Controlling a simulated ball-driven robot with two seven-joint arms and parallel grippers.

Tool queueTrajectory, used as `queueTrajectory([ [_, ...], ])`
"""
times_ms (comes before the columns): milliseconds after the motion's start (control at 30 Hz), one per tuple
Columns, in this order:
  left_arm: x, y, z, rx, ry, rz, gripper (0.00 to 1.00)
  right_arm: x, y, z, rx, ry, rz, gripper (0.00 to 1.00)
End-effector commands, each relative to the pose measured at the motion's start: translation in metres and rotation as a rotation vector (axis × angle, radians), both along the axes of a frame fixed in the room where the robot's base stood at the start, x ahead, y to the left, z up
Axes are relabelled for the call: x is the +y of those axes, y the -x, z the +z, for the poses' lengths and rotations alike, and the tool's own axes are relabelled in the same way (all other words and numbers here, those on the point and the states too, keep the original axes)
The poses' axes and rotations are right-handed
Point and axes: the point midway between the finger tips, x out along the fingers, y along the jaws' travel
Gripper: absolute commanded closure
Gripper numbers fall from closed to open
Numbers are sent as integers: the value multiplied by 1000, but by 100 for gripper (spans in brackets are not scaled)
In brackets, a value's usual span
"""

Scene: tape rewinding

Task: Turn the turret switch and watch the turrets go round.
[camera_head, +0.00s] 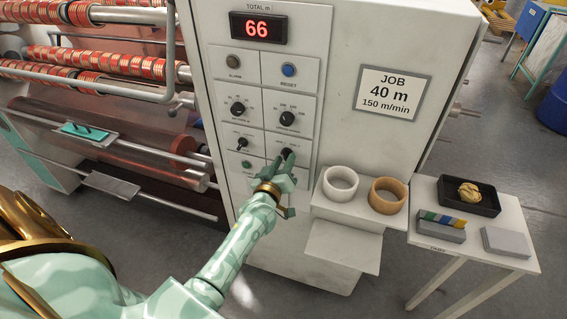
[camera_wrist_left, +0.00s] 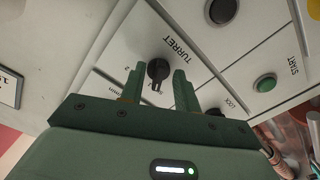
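The turret switch is a black round knob on the light grey control panel, labelled TURRET in the wrist view (camera_wrist_left: 158,70). In the head view the knob (camera_head: 288,153) is partly covered by my left gripper (camera_head: 286,160). In the wrist view my left gripper (camera_wrist_left: 158,88) has one finger on each side of the knob, with a narrow gap beside it. The fingers look open, and I cannot tell whether they touch the knob. The turrets are not clearly identifiable; rolls of red tape on bars (camera_head: 120,62) show at the left. My right gripper is not in view.
The panel carries a red display (camera_head: 258,28) reading 66, a blue RESET button (camera_head: 289,70), other knobs and a green START button (camera_wrist_left: 265,83). A shelf with two tape rings (camera_head: 341,184) sits right of my gripper. A side table (camera_head: 513,222) stands further right.

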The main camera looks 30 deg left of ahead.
Motion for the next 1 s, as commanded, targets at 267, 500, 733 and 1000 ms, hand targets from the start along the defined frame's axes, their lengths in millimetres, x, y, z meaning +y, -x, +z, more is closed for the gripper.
queueTrajectory([
  [267, 0, 0, 0, 0, 0, 0, 100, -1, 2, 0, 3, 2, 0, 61],
  [500, 0, 1, 0, 2, -10, 0, 100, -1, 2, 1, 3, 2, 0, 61],
  [733, 0, 0, 2, 20, -86, -1, 100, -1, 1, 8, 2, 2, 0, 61],
  [1000, 1, 1, 2, 69, -289, -1, 100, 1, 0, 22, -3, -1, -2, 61],
])
